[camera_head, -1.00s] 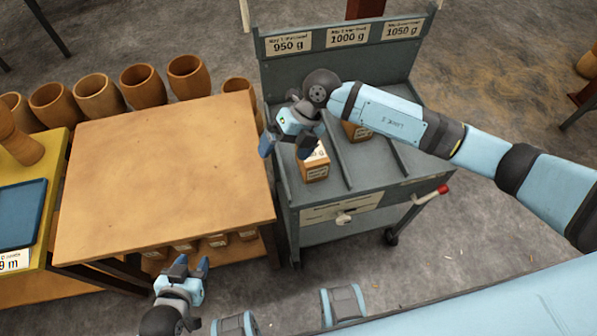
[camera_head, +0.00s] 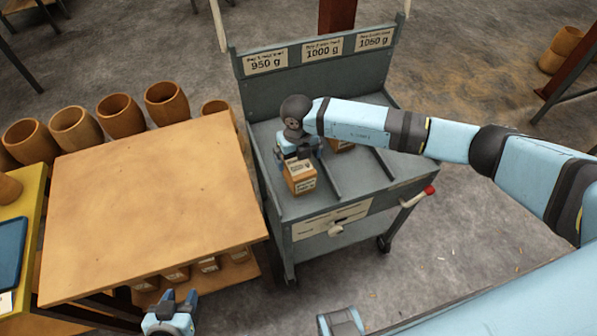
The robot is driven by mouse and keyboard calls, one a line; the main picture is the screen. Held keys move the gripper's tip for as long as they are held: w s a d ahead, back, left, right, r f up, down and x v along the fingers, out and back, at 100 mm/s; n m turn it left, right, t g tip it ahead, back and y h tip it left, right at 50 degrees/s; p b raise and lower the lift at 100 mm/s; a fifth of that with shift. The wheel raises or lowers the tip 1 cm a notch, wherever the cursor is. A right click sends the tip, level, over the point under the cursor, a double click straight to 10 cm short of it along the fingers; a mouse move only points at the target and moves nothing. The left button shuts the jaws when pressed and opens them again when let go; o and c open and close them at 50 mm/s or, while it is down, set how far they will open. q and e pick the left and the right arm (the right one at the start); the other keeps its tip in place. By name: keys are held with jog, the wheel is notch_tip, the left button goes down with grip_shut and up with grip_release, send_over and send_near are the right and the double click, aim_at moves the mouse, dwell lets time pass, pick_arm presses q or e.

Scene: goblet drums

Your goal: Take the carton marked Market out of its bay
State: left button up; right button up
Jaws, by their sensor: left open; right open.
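A small orange-brown carton (camera_head: 301,182) with white labels stands at the front of the left bay of the grey cart (camera_head: 346,205), under the 950 g sign. Its print is too small to read. A second carton (camera_head: 341,147) is in the middle bay, mostly hidden by my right arm. My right gripper (camera_head: 297,158) is open, pointing down at the back and top of the first carton. Whether its fingers straddle or touch the carton I cannot tell. My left gripper (camera_head: 180,297) is open and empty at the bottom, in front of the wooden table.
The wooden table (camera_head: 150,205) left of the cart has a bare top, with cartons on a shelf beneath. Goblet drum shells (camera_head: 120,116) line up behind it. Low dividers separate the bays. A red-tipped handle (camera_head: 425,193) sticks out at the cart's right.

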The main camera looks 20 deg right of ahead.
aim_at(299, 163)
jog(key=f, duration=0.4)
jog(key=shift+s+p, duration=0.3)
jog(key=shift+s, duration=0.1)
jog(key=shift+f, duration=0.45)
jog(key=shift+w, duration=0.1)
jog(key=c, duration=1.3)
jog(key=shift+o, duration=0.2)
jog(key=shift+r, duration=0.1)
